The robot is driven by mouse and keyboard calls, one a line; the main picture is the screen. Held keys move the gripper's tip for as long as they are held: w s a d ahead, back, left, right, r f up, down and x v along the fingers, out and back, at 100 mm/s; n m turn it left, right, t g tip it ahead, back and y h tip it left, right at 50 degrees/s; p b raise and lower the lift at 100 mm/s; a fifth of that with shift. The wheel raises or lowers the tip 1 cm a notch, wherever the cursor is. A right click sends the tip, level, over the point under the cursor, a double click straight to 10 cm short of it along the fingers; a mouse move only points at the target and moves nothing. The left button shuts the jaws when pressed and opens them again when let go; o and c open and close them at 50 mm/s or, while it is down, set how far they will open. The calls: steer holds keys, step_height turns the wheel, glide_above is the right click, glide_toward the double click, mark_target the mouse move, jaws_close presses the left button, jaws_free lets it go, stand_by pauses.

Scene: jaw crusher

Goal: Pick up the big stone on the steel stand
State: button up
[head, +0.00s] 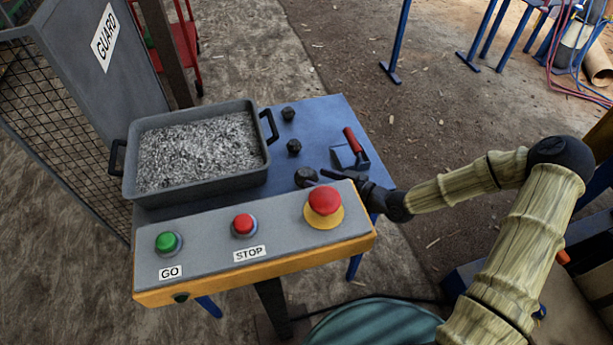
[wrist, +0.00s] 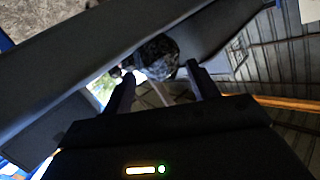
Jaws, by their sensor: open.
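Several dark stones lie on the blue-topped stand (head: 330,112). The largest-looking one (head: 306,177) sits near its front, behind the button panel. My gripper (head: 322,178) is at its right, low over the stand, with its fingers pointing left toward it. In the wrist view, a dark rough stone (wrist: 157,57) shows just beyond and partly between the fingertips of my open gripper (wrist: 160,78). I cannot tell whether a finger touches it. Two smaller stones, one farther back (head: 288,113) and one in the middle (head: 294,147), lie right of the tray.
A grey tray (head: 196,189) full of gravel fills the stand's left side. The button panel (head: 290,236), with green, red and mushroom buttons, runs along the front. A mesh guard (head: 85,60) stands at left.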

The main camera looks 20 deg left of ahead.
mark_target(315, 177)
steer(key=x, duration=0.5)
steer(key=shift+f+p, duration=0.15)
steer(key=shift+p, duration=0.15)
steer(key=shift+d, duration=0.1)
steer(key=c, duration=0.9)
steer(key=shift+o, duration=0.2)
step_height(315, 177, up, 10)
